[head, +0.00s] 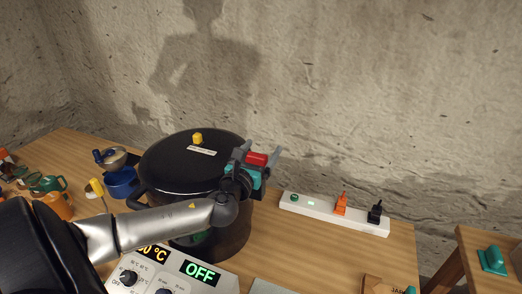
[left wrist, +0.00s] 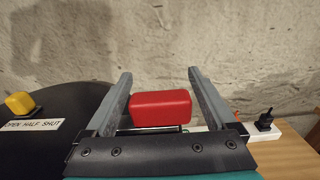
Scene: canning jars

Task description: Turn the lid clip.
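The large black pot (head: 230,235) stands on the table with its black lid (head: 180,165) on. A red block, seemingly the lid clip (head: 257,159), is at the lid's right edge; it also shows in the left wrist view (left wrist: 161,108). My left gripper (head: 260,155) is at this edge. Its two grey fingers (left wrist: 160,90) stand apart, one on each side of the red block. I cannot tell whether either finger touches it. The block's lower part is hidden behind the gripper. My right gripper is not in view.
A yellow knob (head: 197,138) sits on the lid by a label reading OPEN HALF SHUT (left wrist: 33,125). A white power strip (head: 330,213) with orange and black plugs lies to the right. A control panel reading OFF (head: 201,272) is in front.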

